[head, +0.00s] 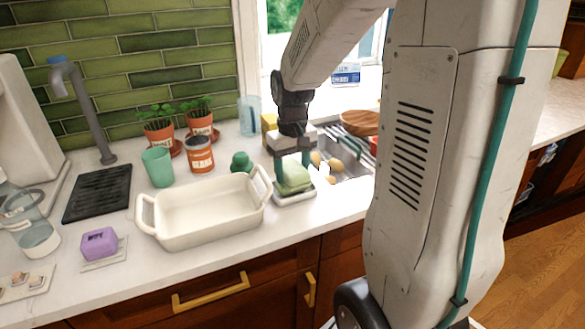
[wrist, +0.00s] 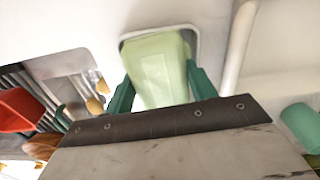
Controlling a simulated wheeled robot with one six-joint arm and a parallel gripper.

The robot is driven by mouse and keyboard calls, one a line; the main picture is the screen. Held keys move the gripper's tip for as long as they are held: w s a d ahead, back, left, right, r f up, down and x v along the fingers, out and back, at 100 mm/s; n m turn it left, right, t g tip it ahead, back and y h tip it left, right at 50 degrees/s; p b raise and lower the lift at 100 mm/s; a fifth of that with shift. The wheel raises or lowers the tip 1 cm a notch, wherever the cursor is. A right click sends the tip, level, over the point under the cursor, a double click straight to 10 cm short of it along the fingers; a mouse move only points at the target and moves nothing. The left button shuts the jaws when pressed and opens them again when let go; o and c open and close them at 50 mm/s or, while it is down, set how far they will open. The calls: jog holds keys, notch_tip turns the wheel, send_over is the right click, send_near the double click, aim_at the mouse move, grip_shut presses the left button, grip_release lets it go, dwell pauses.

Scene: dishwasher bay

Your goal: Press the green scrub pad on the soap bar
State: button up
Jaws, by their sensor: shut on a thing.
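The green scrub pad (head: 294,179) is a pale green block in a small white dish (head: 297,197) at the counter's front, right of the baking dish. My gripper (head: 291,165) is shut on it from above. In the wrist view the pad (wrist: 160,70) lies between the dark green fingers of my gripper (wrist: 158,88), with the white dish (wrist: 124,41) around or under it. I cannot tell whether the pad still touches the dish. The soap bar appears to be the purple block (head: 99,243) with a dark mark, on a flat pale dish at the left, well away from my gripper.
A white baking dish (head: 201,234) with raised handles stands between the pad and the purple block. Behind it are a green cup (head: 158,167), a jar (head: 200,155) and potted plants. The sink (head: 352,162) is at right. A clear bottle (head: 36,235) stands far left.

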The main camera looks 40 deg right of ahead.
aim_at(293, 167)
jog(key=shift+f, duration=0.1)
dwell(0.3)
jog(key=shift+r, duration=3.55)
jog(key=shift+s, duration=0.1)
